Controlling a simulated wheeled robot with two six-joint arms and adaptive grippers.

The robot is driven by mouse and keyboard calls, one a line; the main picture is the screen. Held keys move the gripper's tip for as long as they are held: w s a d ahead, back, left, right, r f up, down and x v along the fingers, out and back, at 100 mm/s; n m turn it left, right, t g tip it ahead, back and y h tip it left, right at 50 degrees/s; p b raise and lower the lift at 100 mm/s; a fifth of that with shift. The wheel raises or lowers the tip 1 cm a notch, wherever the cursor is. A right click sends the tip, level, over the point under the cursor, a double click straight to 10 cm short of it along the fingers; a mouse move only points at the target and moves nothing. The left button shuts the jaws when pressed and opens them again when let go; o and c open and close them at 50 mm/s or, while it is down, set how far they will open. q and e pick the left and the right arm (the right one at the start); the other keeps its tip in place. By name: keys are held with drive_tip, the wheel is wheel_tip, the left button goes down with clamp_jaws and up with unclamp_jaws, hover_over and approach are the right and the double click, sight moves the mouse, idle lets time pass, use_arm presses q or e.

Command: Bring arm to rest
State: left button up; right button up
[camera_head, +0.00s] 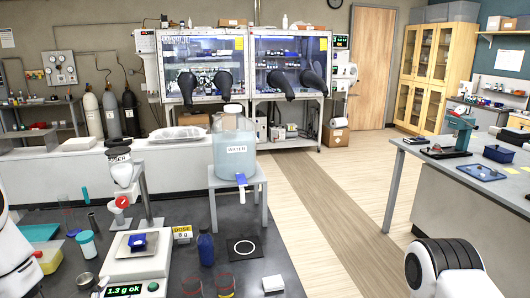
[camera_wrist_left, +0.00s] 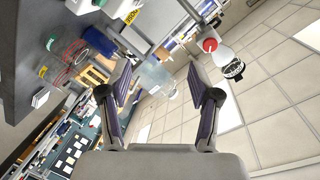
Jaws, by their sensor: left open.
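My left gripper (camera_wrist_left: 160,88) is open and empty in the left wrist view, its two dark fingers spread apart. Nothing lies between the fingertips; the room shows behind them, tilted. In the head view only white parts of my left arm (camera_head: 12,255) show at the left edge, and its gripper is out of the picture. A white and black part of my right arm (camera_head: 452,270) shows at the lower right; its gripper is not visible. A scale (camera_head: 137,262) reads "1.3 g ok" with a small blue item (camera_head: 138,242) on it.
A dispenser (camera_head: 125,175) stands over the scale. A water jug (camera_head: 234,145) sits on a grey stand (camera_head: 262,190). The floor (camera_head: 325,205) to the right is clear.

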use_arm(q)
drive_tip(key=s+d+f+g+h+b, duration=0.1)
drive_tip(key=s+d+f+g, duration=0.2)
drive_tip(key=s+f, duration=0.45)
drive_tip(key=s+d+f+g+h+b, duration=0.1)
drive_tip(key=s+d+f+g, duration=0.25)
drive_tip(key=f, duration=0.65)
drive_tip(key=s+d+f+g+h+b, duration=0.1)
drive_tip(key=s+d+f+g, duration=0.15)
drive_tip(key=s+f, duration=0.5)
drive_tip(key=s+f+n+g, duration=0.5)
drive_tip(key=s+n, duration=0.3)
drive_tip(key=s, duration=0.2)
drive_tip(key=shift+s+d+g, duration=0.15)
drive_tip(key=shift+d+g, duration=0.1)
drive_tip(key=shift+g, duration=0.65)
